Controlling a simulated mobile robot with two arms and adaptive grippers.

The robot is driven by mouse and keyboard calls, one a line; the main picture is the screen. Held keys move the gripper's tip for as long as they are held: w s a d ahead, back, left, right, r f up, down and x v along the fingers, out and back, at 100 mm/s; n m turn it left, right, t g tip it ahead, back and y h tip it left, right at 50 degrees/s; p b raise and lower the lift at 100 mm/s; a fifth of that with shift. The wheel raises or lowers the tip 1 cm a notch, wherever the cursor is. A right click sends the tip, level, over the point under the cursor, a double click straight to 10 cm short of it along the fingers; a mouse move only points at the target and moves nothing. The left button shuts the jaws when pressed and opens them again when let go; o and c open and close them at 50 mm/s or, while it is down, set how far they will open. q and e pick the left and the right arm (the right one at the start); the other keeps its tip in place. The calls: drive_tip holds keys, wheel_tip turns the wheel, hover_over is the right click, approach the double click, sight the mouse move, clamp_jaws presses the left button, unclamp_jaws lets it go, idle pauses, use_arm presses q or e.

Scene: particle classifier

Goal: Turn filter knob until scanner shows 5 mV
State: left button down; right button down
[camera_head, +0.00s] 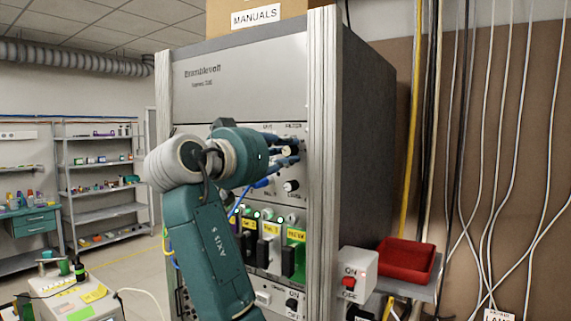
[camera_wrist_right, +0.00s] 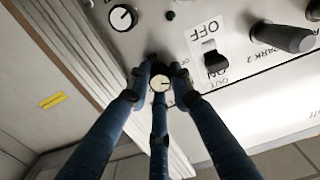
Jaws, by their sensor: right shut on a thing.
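The filter knob (camera_head: 289,150) sits near the right edge of the rack's front panel, under a small label. My right gripper (camera_head: 287,151) reaches in from the left and is shut on it. In the right wrist view, the knob's pale round face (camera_wrist_right: 160,83) with a dark pointer mark shows between the three blue fingers (camera_wrist_right: 158,76), which touch around it. No scanner reading in mV can be read in either view. My left gripper is in neither view.
Below the filter knob is another black knob with a white face (camera_head: 291,186). Lower modules (camera_head: 262,245) carry yellow labels, green lights and black handles. In the right wrist view an OFF/ON switch (camera_wrist_right: 216,62) lies near the fingers. A red tray (camera_head: 405,262) stands at right.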

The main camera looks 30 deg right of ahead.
drive_tip(key=shift+r+m+b, duration=0.1)
drive_tip(key=shift+m+b, duration=0.8)
drive_tip(key=shift+m, duration=1.1)
drive_tip(key=c, duration=1.5)
unclamp_jaws()
drive_tip(key=shift+c, duration=0.2)
drive_tip(key=shift+a, duration=0.15)
drive_tip(key=v, duration=1.2)
